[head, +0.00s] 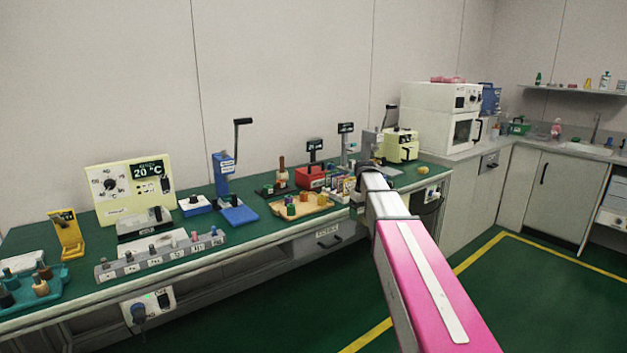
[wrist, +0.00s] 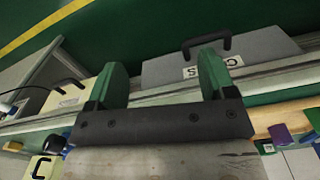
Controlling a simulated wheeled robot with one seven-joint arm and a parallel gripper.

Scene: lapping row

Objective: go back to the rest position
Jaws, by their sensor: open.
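My gripper (wrist: 163,82) shows in the wrist view with its two green fingers spread wide apart and nothing between them. It is over the front edge of the bench, with a grey drawer front (wrist: 235,68) and its black handle just beyond the fingertips. In the head view my pink and white arm reaches from the lower right to the right part of the green bench top (head: 250,205). There the arm's far end hides the fingers.
A wooden tray (head: 272,207) with coloured pieces lies left of the arm's end; a red device (head: 310,178) stands behind. A cream device (head: 401,146) and white oven cabinet (head: 430,127) stand right. The green floor (head: 540,300) at right is clear.

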